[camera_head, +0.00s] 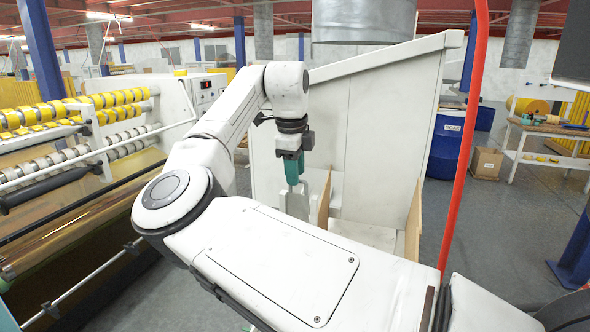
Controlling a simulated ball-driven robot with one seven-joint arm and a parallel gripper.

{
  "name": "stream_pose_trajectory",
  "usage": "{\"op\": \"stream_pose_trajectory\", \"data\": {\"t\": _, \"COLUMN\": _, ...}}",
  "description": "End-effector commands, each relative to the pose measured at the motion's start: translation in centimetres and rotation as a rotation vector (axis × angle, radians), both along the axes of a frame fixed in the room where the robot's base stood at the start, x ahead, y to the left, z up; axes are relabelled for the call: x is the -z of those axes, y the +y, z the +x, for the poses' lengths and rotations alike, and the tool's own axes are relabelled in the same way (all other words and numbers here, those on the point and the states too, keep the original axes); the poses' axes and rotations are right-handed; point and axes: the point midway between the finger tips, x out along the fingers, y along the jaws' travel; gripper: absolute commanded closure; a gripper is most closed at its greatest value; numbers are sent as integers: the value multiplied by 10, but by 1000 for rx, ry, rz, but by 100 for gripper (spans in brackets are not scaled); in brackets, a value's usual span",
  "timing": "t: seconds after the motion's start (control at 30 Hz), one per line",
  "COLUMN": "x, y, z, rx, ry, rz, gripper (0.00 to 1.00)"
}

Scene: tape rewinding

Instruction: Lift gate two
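My gripper (292,185) points down at the end of my white arm, at the left part of a tall white cabinet (382,130). A teal part shows below the black wrist; the fingers are too small to tell whether they are open or shut. Two thin brown upright panels show in the cabinet: one (325,202) just right of my gripper, the other (413,225) at the cabinet's right. I cannot tell which of these, if either, is gate two. My gripper seems close to the left panel; contact cannot be told. My arm hides the cabinet's lower front.
A machine with yellow tape rolls (100,100) and long rollers stands at the left. A red pole (465,150) rises right of the cabinet. Blue barrels (444,147), a cardboard box (487,163) and a workbench (550,130) stand at the right. Grey floor between them is clear.

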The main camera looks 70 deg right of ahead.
Motion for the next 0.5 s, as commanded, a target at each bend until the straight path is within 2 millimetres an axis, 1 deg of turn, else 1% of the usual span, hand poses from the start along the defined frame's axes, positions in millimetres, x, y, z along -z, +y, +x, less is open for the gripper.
{"op": "stream_pose_trajectory", "data": {"t": 0.17, "x": -1, "y": 0, "z": 0, "rx": 0, "ry": 0, "rz": 1, "gripper": 64}}
{"op": "stream_pose_trajectory", "data": {"t": 0.27, "x": -9, "y": 1, "z": 0, "rx": 0, "ry": -1, "rz": 0, "gripper": 64}}
{"op": "stream_pose_trajectory", "data": {"t": 0.37, "x": -23, "y": 4, "z": -1, "rx": 1, "ry": -1, "rz": -1, "gripper": 64}}
{"op": "stream_pose_trajectory", "data": {"t": 0.5, "x": -50, "y": 10, "z": -1, "rx": -1, "ry": -1, "rz": -2, "gripper": 64}}
